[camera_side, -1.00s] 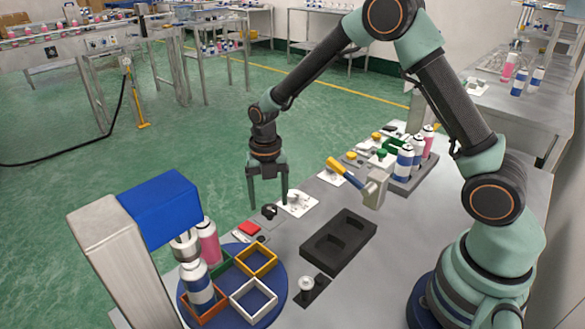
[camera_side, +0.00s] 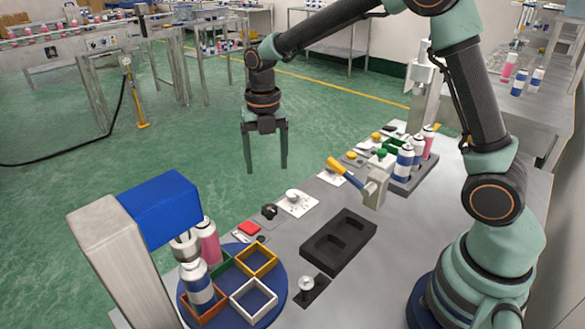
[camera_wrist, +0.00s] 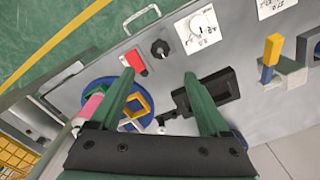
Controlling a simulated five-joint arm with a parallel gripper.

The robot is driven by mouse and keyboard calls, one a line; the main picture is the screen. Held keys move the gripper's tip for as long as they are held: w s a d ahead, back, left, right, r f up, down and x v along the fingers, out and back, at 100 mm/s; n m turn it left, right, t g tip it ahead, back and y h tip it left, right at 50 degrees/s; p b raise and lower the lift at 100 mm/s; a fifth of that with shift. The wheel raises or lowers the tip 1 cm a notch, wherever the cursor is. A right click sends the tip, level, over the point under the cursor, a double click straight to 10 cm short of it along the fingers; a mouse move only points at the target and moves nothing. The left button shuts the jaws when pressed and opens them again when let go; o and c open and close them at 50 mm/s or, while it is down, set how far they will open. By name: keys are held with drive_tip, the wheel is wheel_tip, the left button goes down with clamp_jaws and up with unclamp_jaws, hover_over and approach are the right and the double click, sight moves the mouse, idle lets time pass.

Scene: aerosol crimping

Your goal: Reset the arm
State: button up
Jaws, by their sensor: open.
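My gripper (camera_side: 266,166) is open and empty in the side view. It hangs with its fingers pointing down, raised above the level of the bench's far edge. In the wrist view its two green fingers (camera_wrist: 160,77) are spread apart with nothing between them. Below them are the bench top (camera_wrist: 262,110), the blue turntable (camera_wrist: 92,96) and the black two-recess tray (camera_wrist: 218,88). My gripper touches none of these.
The turntable (camera_side: 278,313) holds coloured square frames and cans beneath a blue-headed press (camera_side: 160,207). The black tray (camera_side: 338,243) lies mid-bench. A yellow-and-blue-handled device (camera_side: 375,190) stands beside a grey rack (camera_side: 405,186) of cans. Open air surrounds my gripper.

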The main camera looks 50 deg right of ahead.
drive_tip(key=s+d+r+m+t, duration=0.1)
drive_tip(key=s+r+m, duration=0.4)
drive_tip(key=m, duration=0.9)
drive_tip(key=s+d+r+m+t, duration=0.2)
drive_tip(key=s+r+m+t, duration=0.2)
drive_tip(key=s+m, duration=0.7)
drive_tip(key=r+m, duration=0.1)
drive_tip(key=m, duration=0.3)
drive_tip(key=shift+d+t, duration=0.25)
drive_tip(key=shift+t, duration=0.05)
drive_tip(key=shift+r, duration=0.15)
